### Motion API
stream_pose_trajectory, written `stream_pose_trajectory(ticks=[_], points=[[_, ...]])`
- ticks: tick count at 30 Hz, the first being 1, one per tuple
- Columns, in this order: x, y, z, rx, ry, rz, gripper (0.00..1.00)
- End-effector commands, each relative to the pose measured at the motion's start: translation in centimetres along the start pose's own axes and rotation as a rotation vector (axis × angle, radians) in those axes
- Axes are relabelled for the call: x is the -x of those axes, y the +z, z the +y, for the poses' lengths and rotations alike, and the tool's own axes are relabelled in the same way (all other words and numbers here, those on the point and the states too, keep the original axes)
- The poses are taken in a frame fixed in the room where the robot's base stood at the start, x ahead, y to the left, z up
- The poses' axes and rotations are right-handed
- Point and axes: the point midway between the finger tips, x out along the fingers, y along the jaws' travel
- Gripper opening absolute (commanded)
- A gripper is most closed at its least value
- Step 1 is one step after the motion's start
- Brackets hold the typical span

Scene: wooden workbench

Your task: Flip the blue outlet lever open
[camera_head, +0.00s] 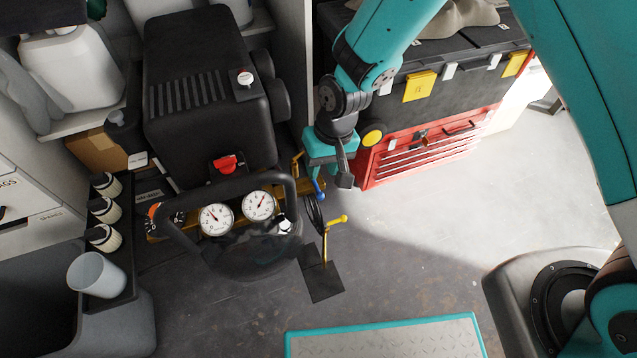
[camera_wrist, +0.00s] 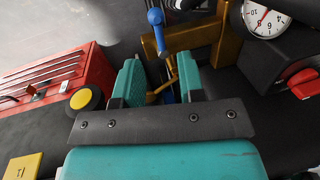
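The blue outlet lever (camera_head: 320,192) sticks out at the right end of the brass manifold (camera_head: 272,186), beside the black compressor. In the wrist view the blue lever (camera_wrist: 157,30) shows as a rounded blue end, just beyond the fingertips. My gripper (camera_head: 328,170) is at the manifold's right end, close to the lever. In the wrist view my gripper (camera_wrist: 160,76) has its two teal fingers apart, with brass parts and a bit of blue visible in the gap. Whether a finger touches the lever I cannot tell. My gripper partly hides the lever's base.
A black compressor (camera_head: 195,85) with two gauges (camera_head: 216,219) and a red switch (camera_head: 225,165) stands at left. A red tool chest (camera_head: 430,150) is right of my gripper.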

Motion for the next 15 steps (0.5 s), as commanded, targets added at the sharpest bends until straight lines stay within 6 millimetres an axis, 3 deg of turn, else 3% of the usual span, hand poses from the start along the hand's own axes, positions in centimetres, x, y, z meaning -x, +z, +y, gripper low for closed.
stream_pose_trajectory(ticks=[1, 6, 15], points=[[-1.4, 0.1, 0.1, 0.0, 0.001, -0.002, 0.36], [-3.9, 0.0, 0.1, 0.001, 0.0, -0.001, 0.36], [-5.0, 0.0, 0.0, 0.001, 0.0, 0.001, 0.36]])
